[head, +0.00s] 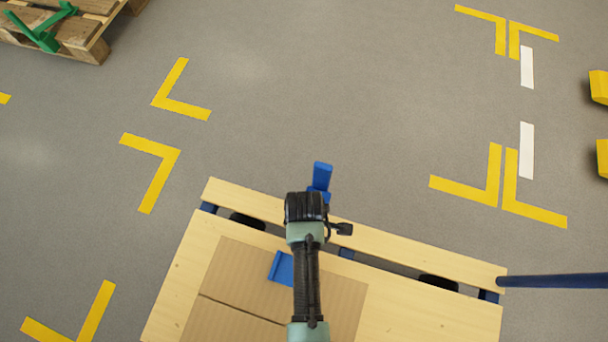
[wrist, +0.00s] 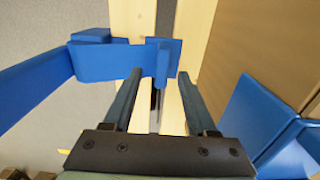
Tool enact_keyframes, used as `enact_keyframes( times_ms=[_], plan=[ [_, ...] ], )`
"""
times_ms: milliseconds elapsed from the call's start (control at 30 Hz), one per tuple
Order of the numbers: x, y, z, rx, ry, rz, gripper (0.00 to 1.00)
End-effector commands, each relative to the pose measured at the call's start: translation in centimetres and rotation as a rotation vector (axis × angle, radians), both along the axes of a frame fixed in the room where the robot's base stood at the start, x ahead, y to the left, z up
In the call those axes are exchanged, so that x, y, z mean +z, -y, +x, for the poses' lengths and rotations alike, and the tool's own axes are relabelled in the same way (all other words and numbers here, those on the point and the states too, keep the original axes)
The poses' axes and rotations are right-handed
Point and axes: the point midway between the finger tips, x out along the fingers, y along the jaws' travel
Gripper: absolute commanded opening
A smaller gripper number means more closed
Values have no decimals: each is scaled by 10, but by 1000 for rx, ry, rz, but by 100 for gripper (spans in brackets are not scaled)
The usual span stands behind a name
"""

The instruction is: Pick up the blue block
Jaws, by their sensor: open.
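My gripper (wrist: 159,73) is open, with its two dark fingers apart in the wrist view. A blue piece with an upright plate (wrist: 162,62) shows between and just beyond the fingertips; I cannot tell whether they touch it. It joins a blue bar running to the left. In the head view a blue part (head: 321,177) sticks out past the pallet's edge beside my wrist. Another blue block (head: 281,267) lies on the cardboard, partly hidden by my arm. A large blue shape (wrist: 262,108) stands right of the fingers in the wrist view. The fingers are hidden in the head view.
A wooden slatted platform (head: 180,285) carries cardboard (head: 235,265). A dark blue pole (head: 555,281) reaches out at its right. A wooden pallet (head: 75,40) with a green part (head: 42,38) is at the top left.

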Motion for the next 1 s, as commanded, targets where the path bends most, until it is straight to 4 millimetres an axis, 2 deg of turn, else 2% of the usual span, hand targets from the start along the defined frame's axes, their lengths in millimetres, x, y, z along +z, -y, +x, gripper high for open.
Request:
enact_keyframes(
  times_ms=[33, 300, 600, 900, 1000],
  plan=[
    [-9, 0, -1, 0, -2, 0, 57],
    [-45, -1, -4, -1, -1, 0, 57],
    [-46, -1, -3, -1, 0, 0, 56],
    [-46, -1, -3, -1, 0, 0, 2],
    [-46, -1, -3, -1, 0, 0, 0]
  ],
)
